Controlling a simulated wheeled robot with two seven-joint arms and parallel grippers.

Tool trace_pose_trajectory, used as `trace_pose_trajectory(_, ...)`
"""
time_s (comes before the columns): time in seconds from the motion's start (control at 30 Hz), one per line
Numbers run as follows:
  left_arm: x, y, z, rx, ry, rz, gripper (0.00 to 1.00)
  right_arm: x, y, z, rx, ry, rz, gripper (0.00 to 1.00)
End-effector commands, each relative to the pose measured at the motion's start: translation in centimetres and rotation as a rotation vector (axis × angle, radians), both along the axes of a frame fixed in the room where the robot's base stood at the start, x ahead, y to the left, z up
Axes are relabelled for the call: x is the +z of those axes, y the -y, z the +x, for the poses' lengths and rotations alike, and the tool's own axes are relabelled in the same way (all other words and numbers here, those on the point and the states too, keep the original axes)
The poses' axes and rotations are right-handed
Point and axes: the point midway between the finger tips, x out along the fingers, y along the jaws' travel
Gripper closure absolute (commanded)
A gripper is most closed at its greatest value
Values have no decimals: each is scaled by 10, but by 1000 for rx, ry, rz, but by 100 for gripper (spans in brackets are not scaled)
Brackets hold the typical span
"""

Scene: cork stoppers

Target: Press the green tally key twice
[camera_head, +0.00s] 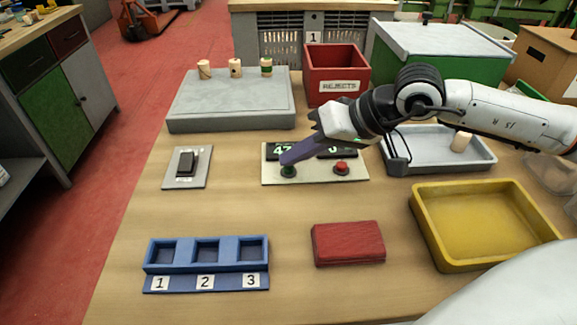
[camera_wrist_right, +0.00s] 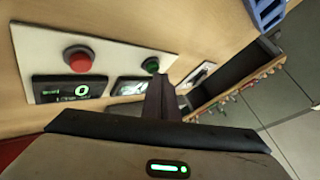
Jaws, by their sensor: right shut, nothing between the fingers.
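The tally panel (camera_head: 350,178) is a pale plate with two dark displays, a green key (camera_head: 288,172) at left and a red key (camera_head: 341,168) at right. My right gripper (camera_head: 284,159) reaches in from the right, shut and empty, its purple-grey fingertips right at the green key. I cannot tell whether they touch it. In the right wrist view the green key (camera_wrist_right: 151,65) shows just beyond the fingertips (camera_wrist_right: 162,78), and the red key (camera_wrist_right: 78,58) stands clear. The left display is partly hidden by the fingers; the right display (camera_wrist_right: 75,89) reads 0. My left gripper is not in view.
A switch plate (camera_head: 187,167) lies left of the panel. Behind are a grey block (camera_head: 232,105) with corks and a red REJECTS bin (camera_head: 336,72). A grey tray (camera_head: 440,150) and a yellow tray (camera_head: 485,225) are right. A blue numbered holder (camera_head: 206,265) and red block (camera_head: 348,243) are in front.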

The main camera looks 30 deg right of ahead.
Motion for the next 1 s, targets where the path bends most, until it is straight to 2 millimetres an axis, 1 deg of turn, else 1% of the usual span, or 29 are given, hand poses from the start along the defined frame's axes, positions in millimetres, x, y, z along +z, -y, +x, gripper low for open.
trace_pose_trajectory(0.5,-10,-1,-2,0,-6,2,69,-5,0,0,1,-1,0,100)
trace_pose_trajectory(0.77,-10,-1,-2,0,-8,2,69,-5,0,0,0,-2,0,100)
trace_pose_trajectory(1.0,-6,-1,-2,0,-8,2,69,3,-1,0,1,-2,1,100)
